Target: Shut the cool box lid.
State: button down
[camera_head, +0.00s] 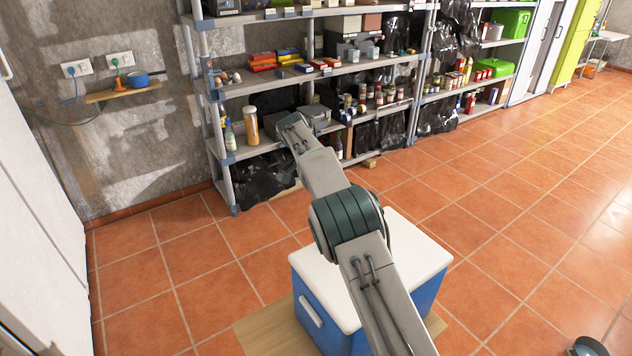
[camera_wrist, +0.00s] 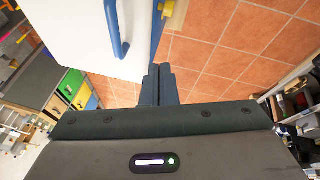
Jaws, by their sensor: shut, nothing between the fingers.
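The cool box (camera_head: 315,310) has a blue body and a white handle on its front. It stands on a wooden board on the floor in the head view. Its white lid (camera_head: 424,262) lies level on top, with no gap visible along the edges I can see; my arm hides part of it. My gripper (camera_wrist: 158,84) is shut and empty in the wrist view. In the head view my arm reaches over the box towards the shelves, and I cannot make out the fingers there.
A wooden board (camera_head: 262,328) lies under the box. A loaded metal shelf (camera_head: 330,79) stands behind. The tiled floor on the right is mostly open. The wrist view shows a white panel (camera_wrist: 75,25) with a blue handle; I cannot tell what it belongs to.

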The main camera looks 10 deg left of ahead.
jog(key=a+p, duration=0.1)
jog(key=w+a+r+p, duration=0.1)
jog(key=a+p, duration=0.1)
jog(key=shift+w+r+p, duration=0.1)
jog(key=shift+r+p, duration=0.05)
jog(key=shift+p, duration=0.15)
